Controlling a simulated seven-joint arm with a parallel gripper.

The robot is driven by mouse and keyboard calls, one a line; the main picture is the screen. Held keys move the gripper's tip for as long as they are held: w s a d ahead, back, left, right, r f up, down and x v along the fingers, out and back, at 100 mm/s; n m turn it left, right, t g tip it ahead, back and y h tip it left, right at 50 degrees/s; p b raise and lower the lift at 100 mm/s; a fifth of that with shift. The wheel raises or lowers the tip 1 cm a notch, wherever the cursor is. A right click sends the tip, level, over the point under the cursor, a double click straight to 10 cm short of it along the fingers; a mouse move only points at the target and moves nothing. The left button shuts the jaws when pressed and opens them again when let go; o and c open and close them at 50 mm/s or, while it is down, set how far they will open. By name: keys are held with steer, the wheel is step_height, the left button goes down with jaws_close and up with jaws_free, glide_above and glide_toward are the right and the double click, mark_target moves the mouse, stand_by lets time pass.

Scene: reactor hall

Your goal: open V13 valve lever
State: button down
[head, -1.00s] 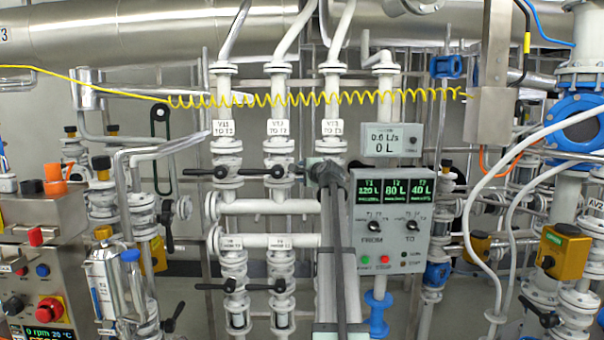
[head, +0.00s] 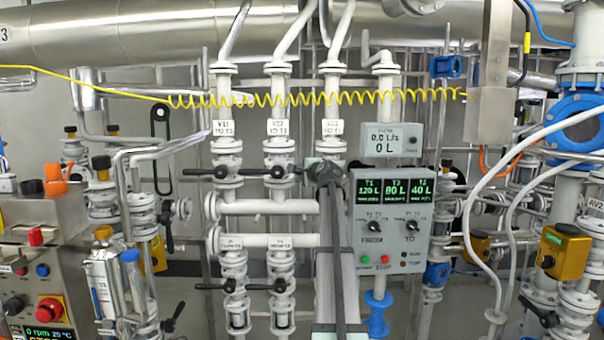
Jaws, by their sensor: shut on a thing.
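The valve on the third white vertical pipe (head: 333,88) sits under a small white label (head: 333,128). The label's lettering is blurred, but its place in the row fits V13. My gripper (head: 322,172) is at this valve, just below the label, shut on what appears to be its lever. My gripper and arm cover the lever and most of the valve body, so the lever's angle cannot be told.
Two similar valves to the left have black levers (head: 220,172) pointing left. A grey control box (head: 392,255) with green displays stands close right of my arm. A small meter (head: 392,139) sits above it. A coiled yellow cable (head: 300,98) crosses above the labels.

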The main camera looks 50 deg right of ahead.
stand_by(0.4)
steer(key=s+d+f+n+g+h, duration=0.5)
steer(key=s+d+f+n+g, duration=0.2)
steer(key=f+n, duration=0.4)
steer(key=shift+s+d+f+n+g, duration=0.15)
steer(key=shift+s+d+n+g, duration=0.15)
steer(key=shift+s+d+n, duration=0.35)
stand_by(0.5)
steer(key=shift+s, duration=0.15)
steer(key=c, duration=1.2)
jaws_free()
steer(key=shift+d, duration=0.1)
steer(key=shift+o, duration=1.3)
